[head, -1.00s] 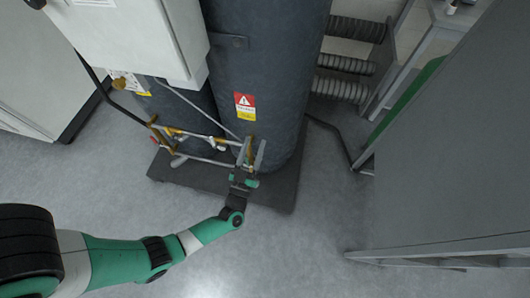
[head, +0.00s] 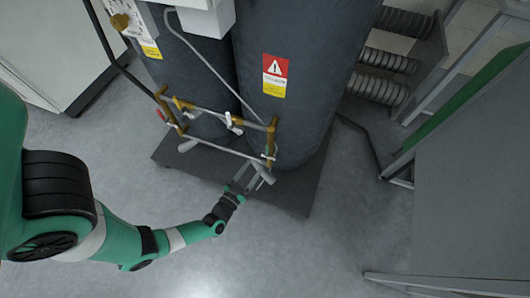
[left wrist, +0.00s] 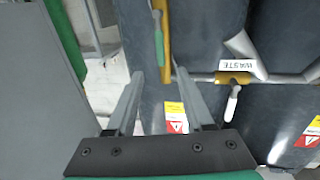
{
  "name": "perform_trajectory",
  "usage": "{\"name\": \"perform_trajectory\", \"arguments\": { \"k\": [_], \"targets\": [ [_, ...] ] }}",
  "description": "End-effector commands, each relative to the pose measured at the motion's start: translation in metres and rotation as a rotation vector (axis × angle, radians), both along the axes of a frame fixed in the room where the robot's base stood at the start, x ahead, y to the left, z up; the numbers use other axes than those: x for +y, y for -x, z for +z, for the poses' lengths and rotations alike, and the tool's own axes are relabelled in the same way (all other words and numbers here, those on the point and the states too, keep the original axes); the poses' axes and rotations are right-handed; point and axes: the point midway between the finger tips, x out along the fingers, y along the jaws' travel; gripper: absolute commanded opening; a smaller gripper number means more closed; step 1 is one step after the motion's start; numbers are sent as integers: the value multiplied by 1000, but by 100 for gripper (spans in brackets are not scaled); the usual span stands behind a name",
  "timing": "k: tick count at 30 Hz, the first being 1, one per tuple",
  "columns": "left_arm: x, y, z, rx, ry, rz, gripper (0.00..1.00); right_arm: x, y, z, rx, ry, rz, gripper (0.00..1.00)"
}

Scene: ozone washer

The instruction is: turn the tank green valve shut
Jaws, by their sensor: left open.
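The green valve handle (left wrist: 158,46) is a slim lever beside an upright brass pipe (left wrist: 166,30) in the left wrist view. In the head view the same brass pipe (head: 271,138) stands at the right end of the pipework, and the green handle is too small to make out clearly. My left gripper (head: 252,174) is open at the foot of this pipe. In the left wrist view its two fingers (left wrist: 158,78) point toward the green handle, which appears beyond and between the tips. Nothing is held. I cannot tell whether a finger touches the pipework. My right gripper is not in view.
Two dark tanks (head: 300,45) stand on a black base plate (head: 295,195) behind the pipework. A white-handled valve (left wrist: 232,104) and a "WASTE" label (left wrist: 243,67) are close by. A grey cabinet (head: 470,190) stands at right. Open floor (head: 310,250) lies in front.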

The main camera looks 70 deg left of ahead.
Motion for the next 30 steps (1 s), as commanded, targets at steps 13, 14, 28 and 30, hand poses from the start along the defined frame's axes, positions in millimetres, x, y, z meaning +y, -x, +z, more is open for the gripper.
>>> {"name": "perform_trajectory", "arguments": {
  "k": [13, 14, 28, 30],
  "targets": [
    [50, -66, -1, -2, 0, 0, 52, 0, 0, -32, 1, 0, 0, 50],
    [51, -67, -1, -3, -1, 0, 52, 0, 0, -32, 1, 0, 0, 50],
    [52, -69, 0, -1, 0, -1, 16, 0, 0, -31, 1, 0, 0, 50],
    [52, -69, 0, -1, 0, -1, 4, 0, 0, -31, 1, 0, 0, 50]
  ]
}}
